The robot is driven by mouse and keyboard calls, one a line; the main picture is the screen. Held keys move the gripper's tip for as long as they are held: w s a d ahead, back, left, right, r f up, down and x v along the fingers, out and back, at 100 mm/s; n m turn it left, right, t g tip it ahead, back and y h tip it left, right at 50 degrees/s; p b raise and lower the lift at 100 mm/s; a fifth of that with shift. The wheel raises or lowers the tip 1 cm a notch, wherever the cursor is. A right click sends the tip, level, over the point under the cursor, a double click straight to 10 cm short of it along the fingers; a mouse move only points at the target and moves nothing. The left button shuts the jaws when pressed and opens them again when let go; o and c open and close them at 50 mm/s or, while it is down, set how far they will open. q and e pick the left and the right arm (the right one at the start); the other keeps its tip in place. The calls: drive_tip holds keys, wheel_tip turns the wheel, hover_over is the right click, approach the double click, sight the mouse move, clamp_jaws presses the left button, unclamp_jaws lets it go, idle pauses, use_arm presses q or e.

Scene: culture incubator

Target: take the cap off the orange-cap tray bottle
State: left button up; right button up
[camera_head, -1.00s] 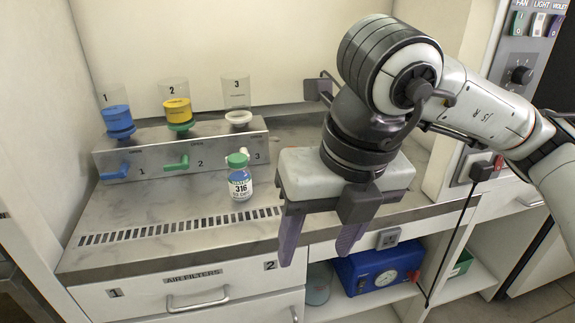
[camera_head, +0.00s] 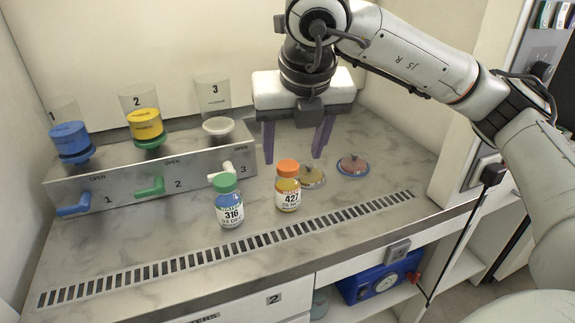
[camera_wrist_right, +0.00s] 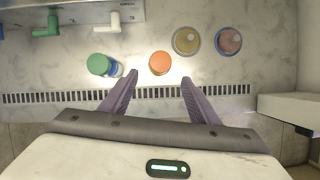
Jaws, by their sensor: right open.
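The orange-cap bottle (camera_head: 288,190), labelled 427, stands upright on the marble bench with its orange cap (camera_head: 288,167) on. In the right wrist view the orange cap (camera_wrist_right: 160,63) shows from above, just beyond and between the fingertips. My right gripper (camera_head: 292,158) is open and empty, pointing down, with its fingers apart above the bench near the bottle. It is not touching the bottle as far as I can see. It also shows in the right wrist view (camera_wrist_right: 158,80). My left gripper is not in view.
A green-cap bottle (camera_head: 229,205), labelled 316, stands close left of the orange-cap bottle. Two round dishes (camera_head: 312,176) (camera_head: 353,166) lie to the right. A metal filter stand (camera_head: 140,180) with blue, yellow and white funnels stands at the left. A slotted vent (camera_head: 230,247) runs along the front.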

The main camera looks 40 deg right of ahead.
sight(288, 166)
drive_tip(key=w+f, duration=0.1)
drive_tip(key=f, duration=0.1)
drive_tip(key=w+d+f, duration=0.1)
drive_tip(key=w+f, duration=0.1)
drive_tip(key=shift+w+d+f, duration=0.1)
drive_tip(key=shift+d+f, duration=0.1)
drive_tip(key=shift+f, duration=0.15)
drive_tip(key=c, duration=1.1)
